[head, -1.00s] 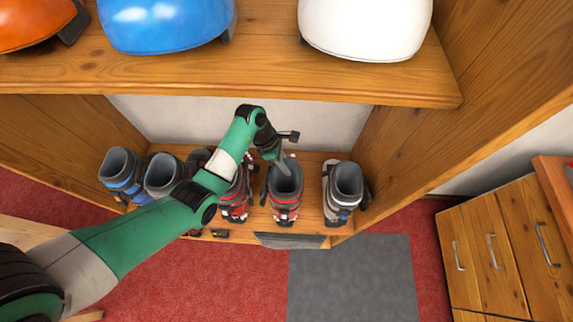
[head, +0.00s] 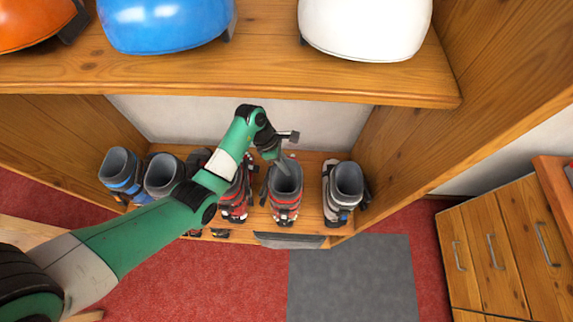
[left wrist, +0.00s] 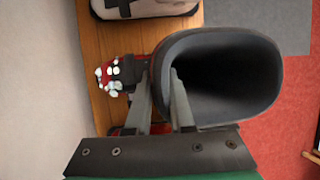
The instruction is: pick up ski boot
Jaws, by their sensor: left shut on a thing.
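A red and grey ski boot (head: 286,193) stands upright on the lower wooden shelf, second from the right in the row. Its dark open top fills the middle of the left wrist view (left wrist: 268,65). My left gripper (head: 283,168) reaches down to its back rim. In the left wrist view my left gripper (left wrist: 160,85) is shut on the boot's cuff wall, one finger inside the opening and one outside. The boot still rests on the shelf. My right gripper is out of view.
A white and grey boot (head: 343,190) stands close on the right. Another red boot (head: 238,190), a grey boot (head: 163,175) and a blue boot (head: 121,172) stand to the left. The upper shelf (head: 240,78) with helmets overhangs; a side panel (head: 400,135) bounds the right.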

